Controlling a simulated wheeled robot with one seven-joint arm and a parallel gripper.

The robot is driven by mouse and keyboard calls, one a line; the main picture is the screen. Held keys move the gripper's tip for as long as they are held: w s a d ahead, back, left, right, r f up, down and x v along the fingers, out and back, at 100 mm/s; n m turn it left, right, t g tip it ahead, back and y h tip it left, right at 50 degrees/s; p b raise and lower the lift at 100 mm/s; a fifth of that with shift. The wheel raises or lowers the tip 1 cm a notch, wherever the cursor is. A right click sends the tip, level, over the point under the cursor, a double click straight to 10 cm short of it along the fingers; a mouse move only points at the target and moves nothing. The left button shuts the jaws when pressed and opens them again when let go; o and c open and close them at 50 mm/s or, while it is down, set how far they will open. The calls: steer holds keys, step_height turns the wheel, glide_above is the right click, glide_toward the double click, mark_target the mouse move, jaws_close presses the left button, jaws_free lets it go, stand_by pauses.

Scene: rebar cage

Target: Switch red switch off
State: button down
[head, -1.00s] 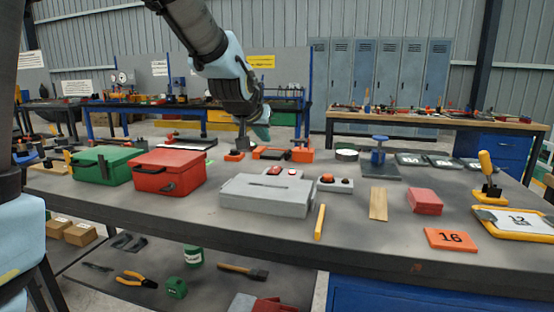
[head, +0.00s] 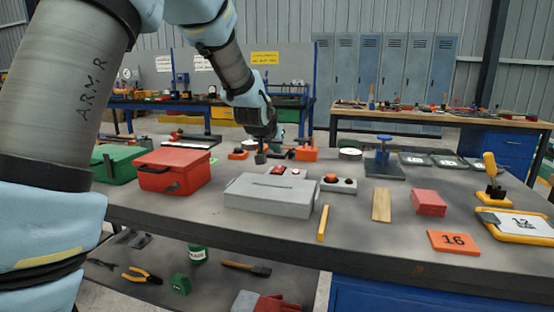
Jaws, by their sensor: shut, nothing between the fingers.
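The likely red switch (head: 278,171) is a small red piece on a low base just behind the grey box, with a pale button (head: 294,171) beside it. It is too small to tell its on or off position. Right of it, a light grey button box (head: 338,184) carries an orange-red button and a dark red one. My gripper (head: 261,157) points down, shut and empty, behind the grey box and a little left of the red switch. It appears apart from the switch; its exact height is unclear.
The grey box (head: 270,197) stands in front of the switch. A red toolbox (head: 172,172) and green toolbox (head: 113,165) are to the left. Orange blocks (head: 306,154) stand close behind. A yellow bar (head: 323,223) and wooden strip (head: 381,205) lie to the right.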

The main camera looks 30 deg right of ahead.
mark_target(279, 167)
steer(key=f, duration=0.4)
steer(key=shift+w+d+f+p, duration=0.15)
steer(key=shift+w+d+p, duration=0.15)
steer(key=shift+w+d, duration=0.05)
steer(key=shift+f+b, duration=0.5)
steer(key=shift+b, duration=0.15)
steer(key=shift+r, duration=0.2)
steer(key=shift+w, duration=0.1)
steer(key=shift+d, duration=0.1)
steer(key=shift+w+d+r+p, duration=0.2)
steer(key=shift+w+d+p, duration=0.2)
steer(key=shift+w+d, duration=0.15)
